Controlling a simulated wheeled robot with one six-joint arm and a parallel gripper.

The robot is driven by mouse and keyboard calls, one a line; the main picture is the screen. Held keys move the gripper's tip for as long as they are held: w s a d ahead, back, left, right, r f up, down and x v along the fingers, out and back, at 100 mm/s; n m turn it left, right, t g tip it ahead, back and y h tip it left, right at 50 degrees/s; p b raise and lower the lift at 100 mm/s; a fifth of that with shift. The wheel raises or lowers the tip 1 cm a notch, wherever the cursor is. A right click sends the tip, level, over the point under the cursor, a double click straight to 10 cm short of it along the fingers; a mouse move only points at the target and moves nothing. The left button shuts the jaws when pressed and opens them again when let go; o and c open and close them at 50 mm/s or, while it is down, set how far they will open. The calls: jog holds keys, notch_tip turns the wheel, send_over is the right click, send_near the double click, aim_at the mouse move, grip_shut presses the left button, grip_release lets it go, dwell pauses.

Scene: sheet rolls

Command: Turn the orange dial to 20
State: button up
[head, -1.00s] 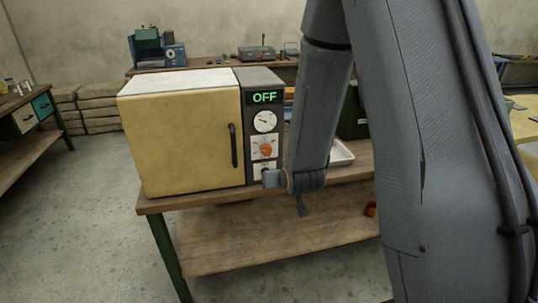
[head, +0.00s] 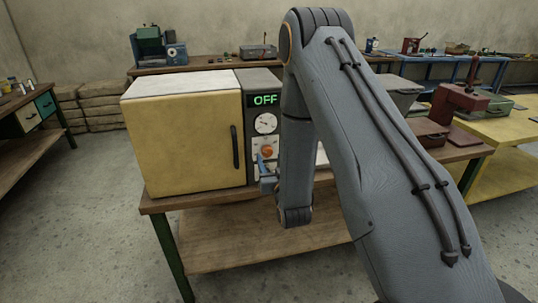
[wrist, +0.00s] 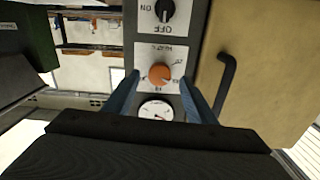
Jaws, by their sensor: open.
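The orange dial (head: 267,152) is on the dark control panel at the right of the yellow oven. In the wrist view the dial (wrist: 159,74) appears upside down on a white plate whose marks are too small to read surely. My gripper (wrist: 160,78) is open, with one blue finger on each side of the dial in that view. I cannot tell whether the fingers touch it. In the head view my gripper (head: 264,168) is close to the panel, just below the dial, partly hidden by my arm.
The yellow oven (head: 183,140) has a dark door handle (wrist: 226,85) beside the panel. A black ON/OFF knob (wrist: 165,10) and a white gauge (wrist: 156,109) flank the dial. The oven's display (head: 264,100) reads OFF. The oven stands on a wooden bench (head: 160,205).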

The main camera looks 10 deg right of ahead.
aim_at(268, 153)
jog(key=shift+w+p, duration=0.35)
jog(key=shift+w, duration=1.25)
jog(key=shift+c, duration=0.2)
jog(key=c, duration=1)
jog(key=shift+n, duration=0.3)
jog(key=n+b, duration=0.3)
jog(key=n, duration=0.2)
jog(key=shift+d, duration=0.1)
jog(key=n+b, duration=0.2)
jog(key=n, duration=0.4)
jog(key=shift+b, duration=0.4)
jog(key=shift+n, duration=0.3)
